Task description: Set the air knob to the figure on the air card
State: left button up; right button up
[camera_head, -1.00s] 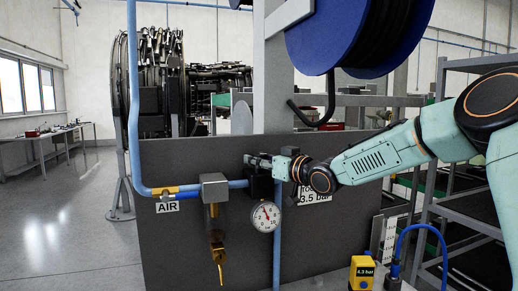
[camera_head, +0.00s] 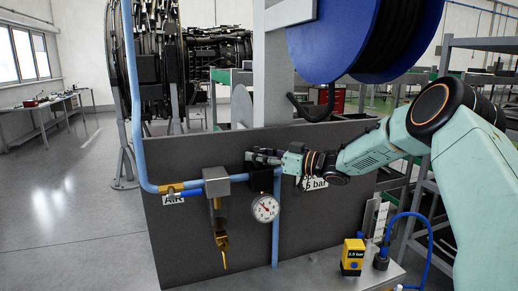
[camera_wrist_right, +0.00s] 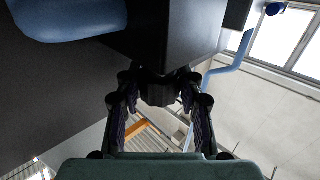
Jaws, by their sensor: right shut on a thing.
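My right gripper (camera_head: 264,157) is at the top of the black regulator (camera_head: 261,181) on the grey panel, shut on its air knob. In the wrist view the dark knob (camera_wrist_right: 160,89) sits between the two fingers, under the regulator body (camera_wrist_right: 165,35). The white air card (camera_head: 315,184) is right of the regulator. My gripper and wrist cover part of it; "5 bar" shows. The round gauge (camera_head: 265,208) hangs below the regulator, its needle pointing up and left. My left gripper is not in view.
A blue pipe (camera_head: 132,100) runs down to a grey filter block (camera_head: 215,182) with a brass drain. A yellow box (camera_head: 353,257) with a small display and a blue hose (camera_head: 428,235) stand on the bench at lower right. A blue hose reel (camera_head: 330,45) hangs above.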

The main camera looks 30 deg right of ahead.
jog(key=shift+f+y, duration=0.1)
jog(key=shift+y, duration=0.2)
dwell(0.4)
jog(key=o, duration=1.2)
jog(key=shift+s, duration=0.1)
jog(key=shift+v, duration=6)
jog(key=shift+d, duration=0.1)
